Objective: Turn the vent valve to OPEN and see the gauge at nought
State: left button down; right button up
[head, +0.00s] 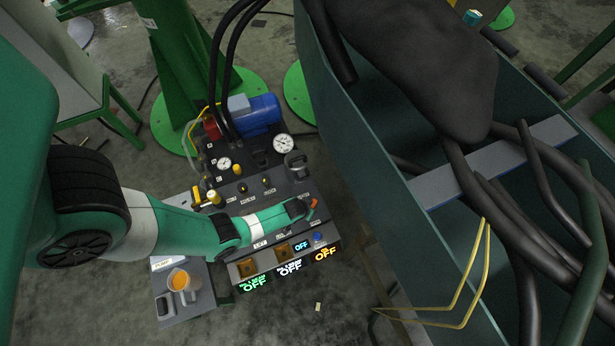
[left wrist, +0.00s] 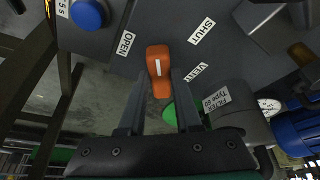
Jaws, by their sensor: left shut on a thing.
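The orange vent valve handle (left wrist: 159,68) is in the middle of the left wrist view, with a white line along it. The OPEN label (left wrist: 125,45) is to its left, the SHUT label (left wrist: 203,31) to its upper right. The line lies between the two labels. My left gripper (left wrist: 158,88) is shut on the handle, one finger on each side. In the head view the gripper (head: 307,208) is at the console's right edge. A large white gauge (head: 283,143) and a smaller gauge (head: 224,163) stand behind; their needles are too small to read. My right gripper is not in view.
Lit OFF displays (head: 290,267) line the console front. A blue button (left wrist: 88,13) is near the handle. A blue motor (head: 254,113) is behind the console. A green bin (head: 385,213) rises on the right.

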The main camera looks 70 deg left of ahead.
pick_arm(q)
jog(key=n, duration=0.1)
jog(key=n+b, duration=0.1)
jog(key=shift+w+d+f+n+g+y, duration=0.1)
jog(key=shift+w+f+n+g+y, duration=0.1)
jog(key=shift+n+g+y, duration=0.2)
jog(key=shift+d+r+n+g+b, duration=0.1)
jog(key=shift+n+g+b, duration=0.25)
jog(key=shift+n, duration=0.55)
jog(key=shift+w+r+n+g+y, duration=0.2)
jog(key=shift+n+g+y, duration=0.15)
jog(key=shift+n, duration=0.55)
jog(key=shift+f+n+g, duration=0.15)
jog(key=shift+n+g, duration=0.15)
jog(key=shift+n, duration=0.5)
jog(key=shift+w+f+n+g, duration=0.15)
jog(key=shift+n+g, duration=0.45)
jog(key=shift+n, duration=0.9)
